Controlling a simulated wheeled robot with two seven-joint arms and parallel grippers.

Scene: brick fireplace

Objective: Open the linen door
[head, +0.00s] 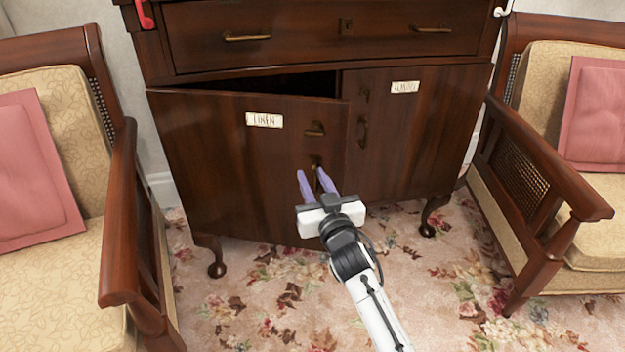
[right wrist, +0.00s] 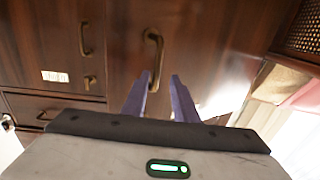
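The linen door (head: 225,165) is the left door of a dark wood cabinet and carries a white label (head: 264,120) reading LINEN. It stands ajar, with a dark gap along its top. Its brass handle (head: 315,128) is near its right edge. In the right wrist view a curved brass handle (right wrist: 153,52) lies just past the fingertips, closest to the left finger; contact cannot be told. My left gripper is out of view.
The right door (head: 415,130) is shut, with its own handle (head: 361,132) close by. A drawer (head: 320,35) runs above both doors. An armchair (head: 120,230) stands at left and another (head: 545,190) at right. Flowered carpet (head: 270,310) is clear between them.

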